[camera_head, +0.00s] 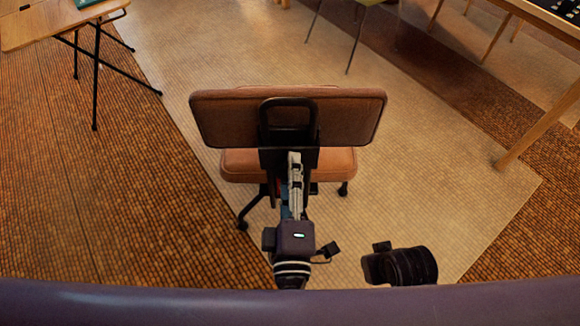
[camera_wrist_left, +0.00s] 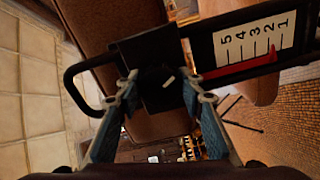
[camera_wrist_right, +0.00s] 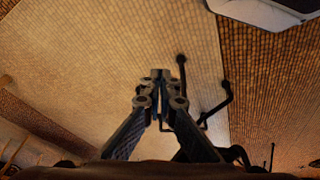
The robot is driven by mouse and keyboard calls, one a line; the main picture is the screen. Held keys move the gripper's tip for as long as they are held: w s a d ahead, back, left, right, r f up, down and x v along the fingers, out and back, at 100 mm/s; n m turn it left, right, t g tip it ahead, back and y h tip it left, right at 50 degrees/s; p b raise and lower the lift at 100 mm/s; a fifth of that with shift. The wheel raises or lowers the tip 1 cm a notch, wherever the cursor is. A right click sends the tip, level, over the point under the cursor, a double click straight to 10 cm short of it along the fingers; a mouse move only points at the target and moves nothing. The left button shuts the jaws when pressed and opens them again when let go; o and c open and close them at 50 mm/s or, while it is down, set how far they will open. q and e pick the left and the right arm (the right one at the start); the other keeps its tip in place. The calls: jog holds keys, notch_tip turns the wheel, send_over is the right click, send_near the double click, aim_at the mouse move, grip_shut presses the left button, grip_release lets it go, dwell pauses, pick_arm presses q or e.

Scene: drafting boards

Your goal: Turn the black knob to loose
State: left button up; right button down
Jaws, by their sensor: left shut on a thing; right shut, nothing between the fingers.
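The black knob (camera_wrist_left: 153,84) sits on the bracket behind the chair's backrest, in the left wrist view. It carries a small white mark. My left gripper (camera_wrist_left: 157,92) is shut on the knob, one finger on each side. In the head view my left gripper (camera_head: 294,160) reaches the back of the brown chair (camera_head: 350,115), and the knob is hidden there. My right gripper (camera_wrist_right: 160,80) is shut and empty above the floor.
A black loop handle (camera_wrist_left: 85,75) stands out beside the knob. A wooden drafting table (camera_head: 40,25) is at the far left, another table (camera_head: 545,12) at the right. A chair (camera_head: 340,38) stands at the back. The beige rug around the brown chair is mostly clear.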

pick_arm(q)
jog(key=n, duration=0.3)
jog(key=shift+r, duration=0.1)
jog(key=shift+n, duration=3.1)
jog(key=n+b, duration=0.2)
jog(key=n, duration=0.4)
jog(key=shift+n+b, duration=0.45)
jog(key=shift+n, duration=0.25)
pick_arm(e)
jog(key=v, duration=0.7)
pick_arm(q)
jog(key=n+b, duration=0.1)
jog(key=n, duration=0.1)
jog(key=shift+a+n, duration=0.1)
jog(key=shift+n, duration=0.3)
jog(key=shift+n+b, duration=0.95)
jog(key=shift+n, duration=0.15)
jog(key=shift+n+b, duration=0.7)
jog(key=shift+n, duration=0.5)
jog(key=shift+r, duration=0.1)
pick_arm(e)
jog(key=w+a+r+t+y, duration=0.1)
jog(key=w+a+r+t, duration=0.1)
jog(key=w, duration=0.5)
jog(key=w+a+r+t+y, duration=0.1)
jog(key=w+a+r+t, duration=0.1)
jog(key=w+r+t, duration=0.2)
jog(key=shift+w+a+r+t, duration=0.35)
jog(key=shift+w+t, duration=0.85)
jog(key=shift+w, duration=1)
